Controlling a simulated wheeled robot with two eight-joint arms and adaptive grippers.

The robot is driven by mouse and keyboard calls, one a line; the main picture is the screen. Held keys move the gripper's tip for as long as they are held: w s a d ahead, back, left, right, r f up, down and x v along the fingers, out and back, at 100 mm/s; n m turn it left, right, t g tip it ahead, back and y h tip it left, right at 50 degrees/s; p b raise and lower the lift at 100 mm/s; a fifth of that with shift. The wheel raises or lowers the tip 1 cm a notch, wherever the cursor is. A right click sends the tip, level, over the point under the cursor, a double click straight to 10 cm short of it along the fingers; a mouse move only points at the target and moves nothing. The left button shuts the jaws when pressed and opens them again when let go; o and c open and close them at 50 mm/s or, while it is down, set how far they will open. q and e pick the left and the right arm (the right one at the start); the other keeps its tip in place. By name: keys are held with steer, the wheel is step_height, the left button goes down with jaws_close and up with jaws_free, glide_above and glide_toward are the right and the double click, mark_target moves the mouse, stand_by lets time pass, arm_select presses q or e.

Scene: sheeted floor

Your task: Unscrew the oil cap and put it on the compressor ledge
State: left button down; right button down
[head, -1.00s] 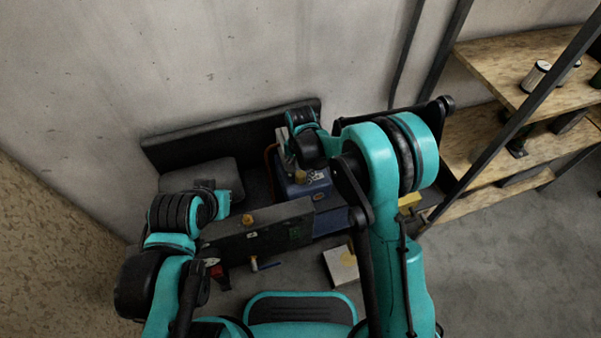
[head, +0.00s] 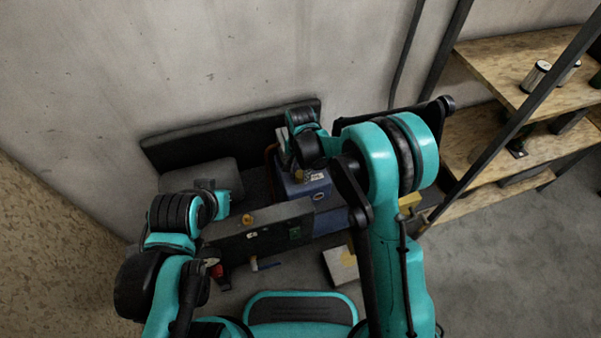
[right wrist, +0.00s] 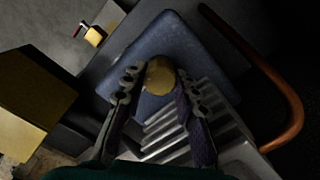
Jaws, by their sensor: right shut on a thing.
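The oil cap, a round brass-coloured piece (right wrist: 160,75), sits between the fingers of my right gripper (right wrist: 160,88) in the right wrist view. The fingers are shut on it from both sides. The blue compressor body (right wrist: 188,40) lies right behind it, and I cannot tell whether the cap still touches it. In the head view the cap (head: 298,176) shows small at the front of the blue compressor (head: 316,192), below my right gripper, whose fingertips are mostly hidden. My left gripper (head: 207,185) is at the left, above a dark pad; its fingers are unclear.
A grey ledge (head: 270,218) with a brass knob (head: 248,218) and green switch runs in front of the compressor. A copper pipe (right wrist: 285,130) curves beside the compressor. Wooden shelves (head: 480,135) stand at right.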

mark_target(300, 174)
steer(key=n, duration=1.3)
steer(key=c, duration=1.9)
jaws_free()
steer(key=shift+n, duration=0.5)
jaws_close()
steer(key=shift+r, duration=0.25)
steer(key=shift+r+p, duration=1.65)
steer(key=shift+r, duration=0.65)
